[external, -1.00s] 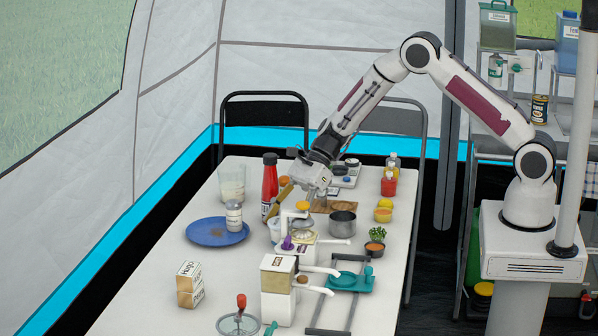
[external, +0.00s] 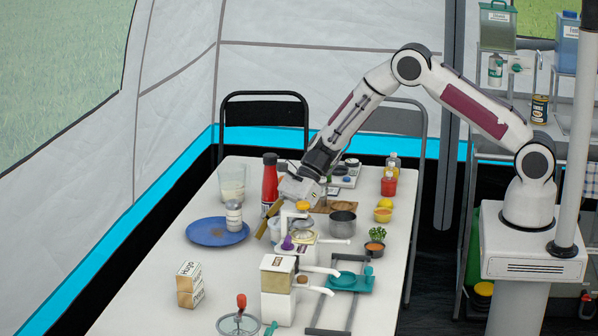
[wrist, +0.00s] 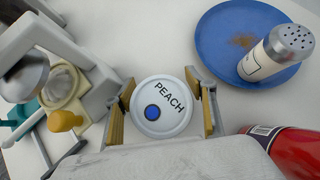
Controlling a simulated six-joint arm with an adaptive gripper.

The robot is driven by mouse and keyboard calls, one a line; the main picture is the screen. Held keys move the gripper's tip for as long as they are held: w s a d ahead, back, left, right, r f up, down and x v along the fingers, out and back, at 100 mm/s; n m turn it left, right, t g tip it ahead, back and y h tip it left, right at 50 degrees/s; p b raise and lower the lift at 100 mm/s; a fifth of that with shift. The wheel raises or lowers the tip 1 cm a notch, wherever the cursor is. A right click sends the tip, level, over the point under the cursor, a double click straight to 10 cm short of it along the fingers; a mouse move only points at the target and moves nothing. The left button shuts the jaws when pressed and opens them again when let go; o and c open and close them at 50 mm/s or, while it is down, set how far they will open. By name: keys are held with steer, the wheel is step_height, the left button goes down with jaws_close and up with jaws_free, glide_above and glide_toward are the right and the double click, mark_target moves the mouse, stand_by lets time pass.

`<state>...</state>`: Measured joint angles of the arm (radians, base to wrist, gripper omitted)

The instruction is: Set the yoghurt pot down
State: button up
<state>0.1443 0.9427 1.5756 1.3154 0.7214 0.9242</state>
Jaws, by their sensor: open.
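The yoghurt pot (wrist: 160,107) has a round white lid reading PEACH with a blue dot in the wrist view. In the external view the pot (external: 275,231) is a small pale shape on the table (external: 228,300), partly hidden behind the white press and my gripper. My gripper (wrist: 165,117) is open, with one tan-padded finger on each side of the pot. Gaps show between the pads and the lid. In the external view my gripper (external: 273,218) reaches down, tilted, beside the red bottle; its far finger is hidden.
A blue plate (external: 204,232) with a metal-topped shaker (external: 234,216) stands to the left. The red bottle (external: 270,178) is close behind my gripper. White presses (external: 278,272) and a metal pot (external: 342,224) stand at right.

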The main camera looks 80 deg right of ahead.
steer(key=shift+w+a+f, duration=0.15)
steer(key=shift+a+f, duration=0.05)
steer(key=shift+f, duration=0.05)
stand_by(0.3)
steer(key=c, duration=1.4)
steer(key=shift+r, duration=0.2)
steer(key=shift+r, duration=4.85)
